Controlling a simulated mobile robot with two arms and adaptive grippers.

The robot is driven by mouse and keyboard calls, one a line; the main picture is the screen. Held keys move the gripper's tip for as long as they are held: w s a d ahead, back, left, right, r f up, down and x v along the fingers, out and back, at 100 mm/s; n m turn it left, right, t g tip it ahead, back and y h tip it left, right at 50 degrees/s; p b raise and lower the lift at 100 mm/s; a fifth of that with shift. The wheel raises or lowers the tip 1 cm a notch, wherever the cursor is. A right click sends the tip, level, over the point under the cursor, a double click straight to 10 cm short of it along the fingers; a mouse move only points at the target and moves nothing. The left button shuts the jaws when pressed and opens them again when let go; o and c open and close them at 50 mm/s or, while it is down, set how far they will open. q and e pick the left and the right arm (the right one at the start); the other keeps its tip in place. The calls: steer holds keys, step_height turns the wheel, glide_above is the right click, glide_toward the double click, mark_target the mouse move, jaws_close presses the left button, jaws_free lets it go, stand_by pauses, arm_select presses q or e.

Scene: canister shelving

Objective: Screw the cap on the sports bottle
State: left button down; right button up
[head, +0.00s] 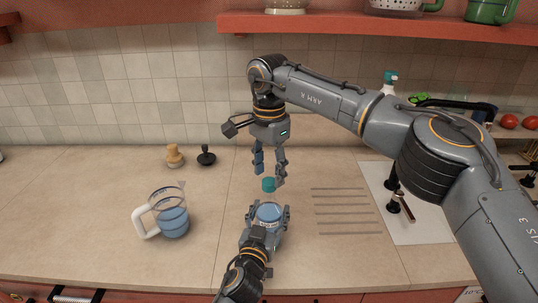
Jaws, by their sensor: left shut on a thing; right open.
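The sports bottle (268,213) stands upright on the counter near the middle, clear with blue in its lower part. The teal cap (268,185) shows at the top of the bottle; I cannot tell whether it is threaded on. My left gripper (269,216) reaches in from below and is shut on the bottle's body, hiding part of its front. My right gripper (269,174) points down from above, open, with its fingertips just above and to either side of the cap.
A clear jug (173,221) with blue liquid and a white handle stands at left. A wooden stamp-like piece (174,155) and a black one (206,155) stand behind. Grooves (344,211) and a pale sink-side panel (427,229) lie at right. A red shelf (350,25) hangs above.

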steer(key=shift+f, duration=1.3)
jaws_close()
